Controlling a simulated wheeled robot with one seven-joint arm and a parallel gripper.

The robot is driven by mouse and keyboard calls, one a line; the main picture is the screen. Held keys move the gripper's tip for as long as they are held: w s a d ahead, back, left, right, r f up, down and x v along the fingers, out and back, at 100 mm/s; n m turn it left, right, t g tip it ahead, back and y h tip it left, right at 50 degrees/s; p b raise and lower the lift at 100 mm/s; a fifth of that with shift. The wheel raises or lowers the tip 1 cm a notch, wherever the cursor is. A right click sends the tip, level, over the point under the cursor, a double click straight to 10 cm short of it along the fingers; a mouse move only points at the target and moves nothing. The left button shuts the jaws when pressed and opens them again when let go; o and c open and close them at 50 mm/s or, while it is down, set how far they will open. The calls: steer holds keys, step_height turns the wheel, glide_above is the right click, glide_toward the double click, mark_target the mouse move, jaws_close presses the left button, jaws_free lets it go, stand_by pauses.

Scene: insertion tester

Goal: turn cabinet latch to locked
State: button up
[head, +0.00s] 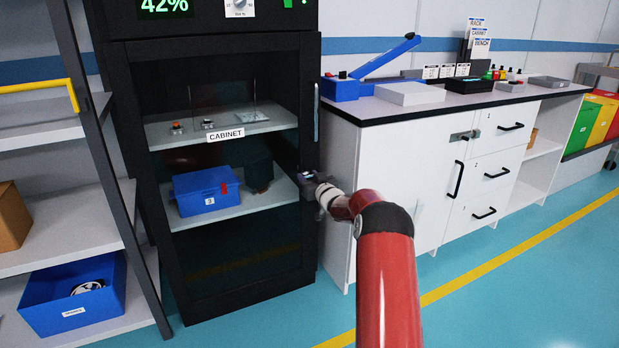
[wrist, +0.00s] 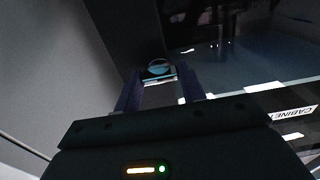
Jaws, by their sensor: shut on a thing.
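The black cabinet (head: 127,120) stands left of centre in the head view. A dark, see-through front covers its shelves, and a CABINET label (head: 225,134) shows on it. My gripper (head: 307,179) is at the right edge of the cabinet front, about level with the lower shelf. In the wrist view, the cabinet latch (wrist: 158,69), a small round part with a pale blue face, sits between the two fingers of my gripper (wrist: 160,84). The fingers are shut on it. The fingers hide part of the latch, and I cannot tell which way it is turned.
A vertical handle (head: 316,112) is above my gripper on the cabinet's right side. A white bench (head: 400,180) with drawers stands close on the right. A rack with a blue bin (head: 75,292) stands at the left. A blue box (head: 206,191) is inside the cabinet.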

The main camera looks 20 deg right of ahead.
steer(key=shift+f, duration=0.1)
stand_by(0.3)
steer(key=o, duration=1)
steer(key=shift+s, duration=0.1)
steer(key=s, duration=0.7)
steer(key=shift+s+d+b, duration=0.15)
steer(key=shift+s+b, duration=0.2)
steer(key=shift+b, duration=0.05)
